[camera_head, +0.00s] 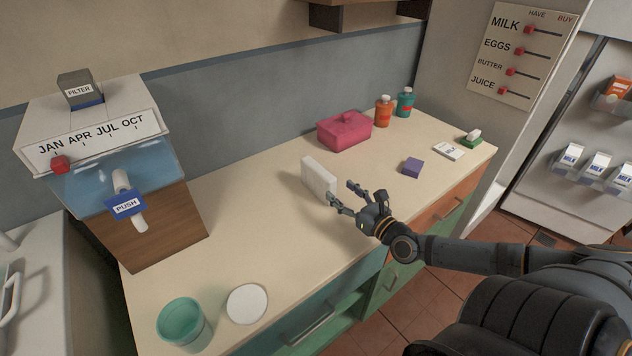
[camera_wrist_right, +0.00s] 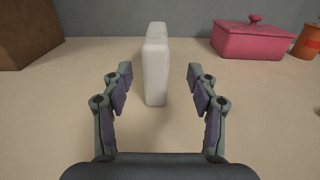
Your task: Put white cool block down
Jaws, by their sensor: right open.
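The white cool block (camera_head: 318,177) stands upright on its narrow edge on the counter, near the middle. In the right wrist view the white block (camera_wrist_right: 156,62) stands ahead, between the lines of the two fingers and beyond the palm. My right gripper (camera_head: 342,196) is open, with its fingertips close to the block's right side. In the right wrist view the open fingers (camera_wrist_right: 160,78) have a gap on each side of the block and do not touch it. My left gripper is not in view.
A pink lidded box (camera_head: 344,132) stands behind the block. A purple block (camera_head: 412,167) lies to the right. Orange (camera_head: 383,111) and teal (camera_head: 404,102) bottles stand at the back. A water dispenser (camera_head: 100,150) stands left; a green cup (camera_head: 183,323) and white disc (camera_head: 247,304) are in front.

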